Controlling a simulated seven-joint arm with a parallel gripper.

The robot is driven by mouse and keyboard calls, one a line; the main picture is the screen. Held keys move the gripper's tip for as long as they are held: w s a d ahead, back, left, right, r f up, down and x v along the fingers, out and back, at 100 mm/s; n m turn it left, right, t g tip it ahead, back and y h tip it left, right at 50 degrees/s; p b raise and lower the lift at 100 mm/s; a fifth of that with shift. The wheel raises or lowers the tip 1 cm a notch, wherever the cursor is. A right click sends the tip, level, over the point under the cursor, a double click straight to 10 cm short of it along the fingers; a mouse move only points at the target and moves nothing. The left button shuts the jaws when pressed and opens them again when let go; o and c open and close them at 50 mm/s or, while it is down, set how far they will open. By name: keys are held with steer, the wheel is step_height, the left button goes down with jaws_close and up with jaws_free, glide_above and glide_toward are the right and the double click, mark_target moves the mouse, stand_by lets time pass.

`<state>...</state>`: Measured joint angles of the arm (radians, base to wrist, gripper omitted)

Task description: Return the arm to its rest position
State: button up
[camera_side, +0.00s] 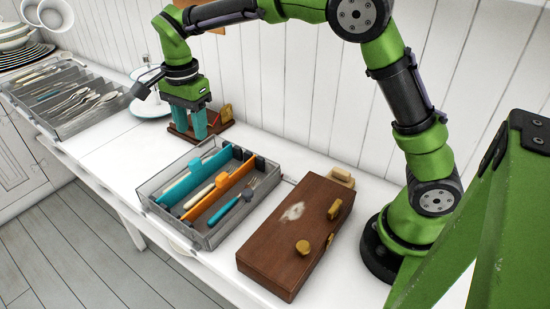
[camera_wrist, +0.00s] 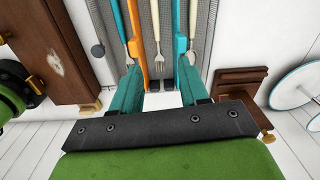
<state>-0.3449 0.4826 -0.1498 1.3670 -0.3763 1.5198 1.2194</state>
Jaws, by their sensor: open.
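My green arm reaches leftward along the counter, bent over the top of the side view. My gripper (camera_side: 206,124) points down at its end. Its two teal fingers also show in the wrist view (camera_wrist: 159,72), spread apart with nothing held between them. The gripper is behind the grey cutlery tray (camera_side: 208,240), near its back end. In the side view the fingers overlap a small brown wooden piece (camera_side: 178,130); the wrist view shows that piece (camera_wrist: 236,90) to the right of the fingers, apart from them.
The tray has teal and orange dividers with cutlery between them. A brown wooden box (camera_side: 285,245) with gold knobs lies between tray and arm base. A white plate (camera_side: 152,107), a larger cutlery rack (camera_side: 98,122) and stacked dishes stand left. The plank wall (camera_side: 300,90) runs behind.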

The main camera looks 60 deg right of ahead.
steer(key=s+d+r+n+t, duration=0.1)
steer(key=s+d+n+t, duration=0.1)
steer(key=s+n, duration=0.2)
steer(key=s+d+r+n+t+y, duration=0.1)
steer(key=s+d+r+n+t, duration=0.1)
steer(key=s, duration=0.9)
steer(key=s+d+r+n+t+y, duration=0.1)
steer(key=s+d+r+n+t, duration=0.1)
steer(key=s+n, duration=0.4)
steer(key=shift+s+d+r+n+t, duration=0.2)
steer(key=shift+s+d+n+t, duration=0.25)
steer(key=shift+s+d, duration=0.5)
